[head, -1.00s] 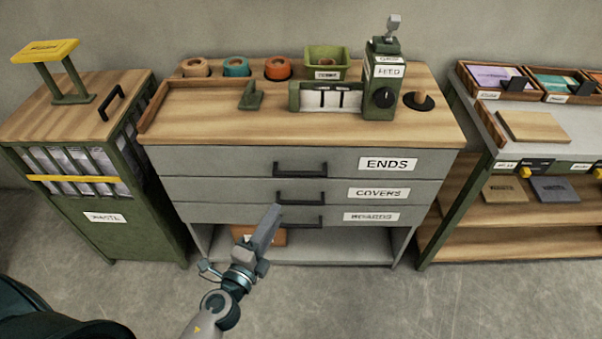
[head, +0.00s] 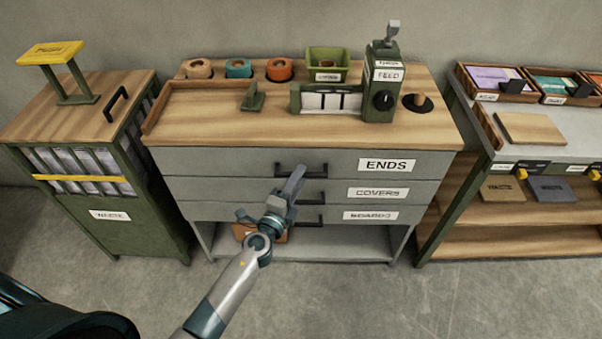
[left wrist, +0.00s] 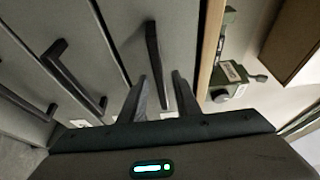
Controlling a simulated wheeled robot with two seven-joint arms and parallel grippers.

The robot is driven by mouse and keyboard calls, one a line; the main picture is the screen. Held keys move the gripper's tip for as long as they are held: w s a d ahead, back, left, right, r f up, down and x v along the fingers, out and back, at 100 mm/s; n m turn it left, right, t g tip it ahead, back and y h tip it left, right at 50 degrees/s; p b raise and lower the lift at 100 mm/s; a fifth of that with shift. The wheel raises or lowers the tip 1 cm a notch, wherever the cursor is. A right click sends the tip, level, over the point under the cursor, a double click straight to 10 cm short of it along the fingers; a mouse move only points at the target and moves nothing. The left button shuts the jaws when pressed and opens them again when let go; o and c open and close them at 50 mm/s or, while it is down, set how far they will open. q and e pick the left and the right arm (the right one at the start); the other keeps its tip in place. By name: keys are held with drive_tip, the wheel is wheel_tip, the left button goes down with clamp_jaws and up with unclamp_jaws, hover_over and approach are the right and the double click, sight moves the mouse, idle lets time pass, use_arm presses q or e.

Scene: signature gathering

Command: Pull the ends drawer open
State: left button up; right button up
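The ends drawer (head: 225,162) is the top grey drawer of the middle cabinet and is closed, with a white ENDS label (head: 387,165). My right gripper is not in view.
The covers drawer (head: 220,190) and boards drawer (head: 230,213) sit closed below, with similar handles. The cabinet's wooden top (head: 200,130) overhangs the ends drawer. A green waste bin (head: 130,235) stands left and a shelf bench (head: 500,245) right. Floor in front is clear.

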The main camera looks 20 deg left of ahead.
use_arm(q)
drive_tip(key=shift+w+d, duration=0.15)
drive_tip(key=shift+w, duration=0.85)
drive_tip(key=shift+c, duration=0.6)
clamp_jaws()
drive_tip(key=shift+s, duration=0.15)
